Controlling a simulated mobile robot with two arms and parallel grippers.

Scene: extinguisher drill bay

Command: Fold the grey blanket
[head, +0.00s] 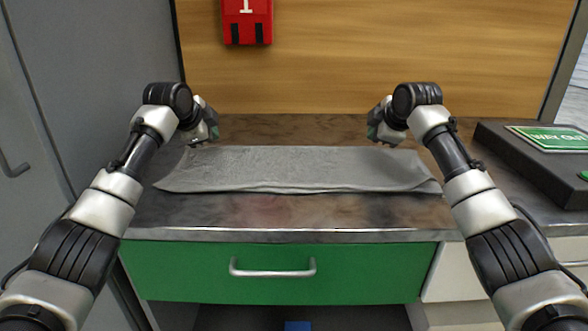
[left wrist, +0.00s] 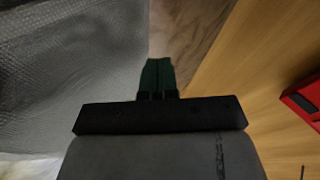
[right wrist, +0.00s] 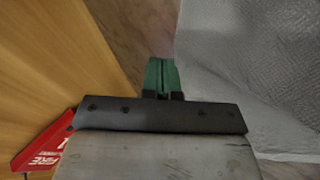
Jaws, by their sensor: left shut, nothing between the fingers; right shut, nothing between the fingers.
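The grey blanket (head: 300,168) lies on the counter as a wide, shallow strip, with layered edges along its front side. It also shows at the left of the left wrist view (left wrist: 70,80) and at the right of the right wrist view (right wrist: 250,70). My left gripper (head: 213,137) is at the blanket's back left corner; its green fingers (left wrist: 157,75) are shut and empty, beside the blanket's edge. My right gripper (head: 374,135) is at the back right corner; its green fingers (right wrist: 162,75) are also shut and empty, beside the edge.
The dark counter (head: 290,213) is bare in front of the blanket, above a green drawer (head: 350,275). A wooden panel (head: 340,60) rises behind, with a red box (head: 247,20) on it. A dark box with a green sign (head: 550,138) stands at the right. A grey cabinet (head: 90,80) is at the left.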

